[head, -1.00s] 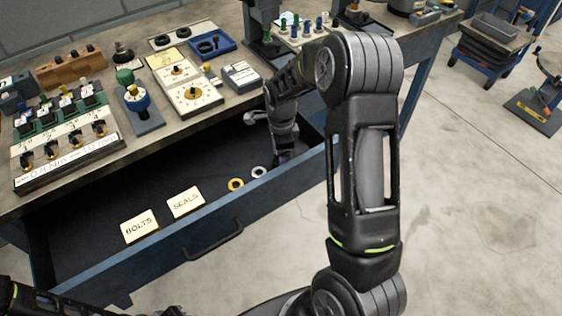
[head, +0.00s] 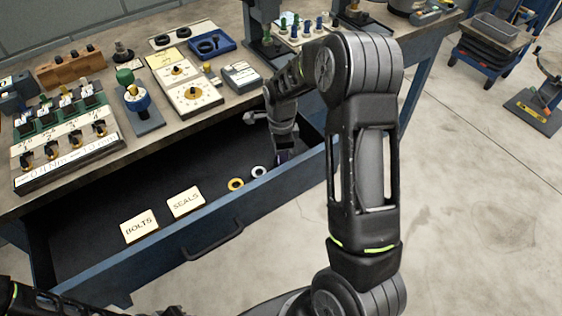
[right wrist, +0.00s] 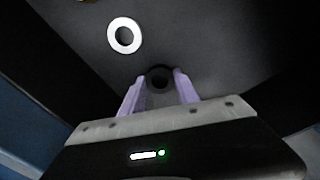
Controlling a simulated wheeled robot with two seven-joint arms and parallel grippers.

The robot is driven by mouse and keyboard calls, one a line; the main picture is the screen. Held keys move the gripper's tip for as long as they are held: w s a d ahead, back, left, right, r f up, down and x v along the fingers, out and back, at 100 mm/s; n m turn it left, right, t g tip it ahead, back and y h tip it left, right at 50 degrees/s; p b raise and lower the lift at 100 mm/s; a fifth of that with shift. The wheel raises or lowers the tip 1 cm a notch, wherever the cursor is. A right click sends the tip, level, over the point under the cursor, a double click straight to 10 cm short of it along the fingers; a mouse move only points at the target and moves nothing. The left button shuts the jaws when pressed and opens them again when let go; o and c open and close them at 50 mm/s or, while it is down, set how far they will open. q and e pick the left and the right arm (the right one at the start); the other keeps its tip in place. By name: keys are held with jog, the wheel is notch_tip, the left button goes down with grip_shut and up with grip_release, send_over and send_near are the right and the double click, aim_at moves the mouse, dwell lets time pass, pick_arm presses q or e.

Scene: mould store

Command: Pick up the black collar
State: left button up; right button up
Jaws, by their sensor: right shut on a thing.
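The black collar (right wrist: 159,68) lies between the two pale violet fingers of my right gripper (right wrist: 158,90) in the right wrist view, low at the drawer floor. The fingers are shut on it. In the head view my right gripper (head: 281,158) reaches down into the right end of the open drawer, and I cannot make out the collar there. My left gripper is out of view; only part of my left arm shows at the bottom left.
A white ring (head: 253,172) and a yellow ring (head: 231,185) lie in the drawer (head: 120,198), left of my right gripper. Cards marked SEALS (head: 186,202) and BOLTS (head: 139,225) lie further left. The bench top (head: 215,117) above carries gauges, trays and fixtures.

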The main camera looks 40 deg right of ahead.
jog(key=shift+r, duration=0.1)
grip_shut()
jog(key=shift+r, duration=0.25)
notch_tip(320, 180, up, 9)
jog(key=shift+r, duration=0.2)
dwell(0.5)
jog(key=shift+r+p, duration=2)
jog(key=shift+r, duration=0.5)
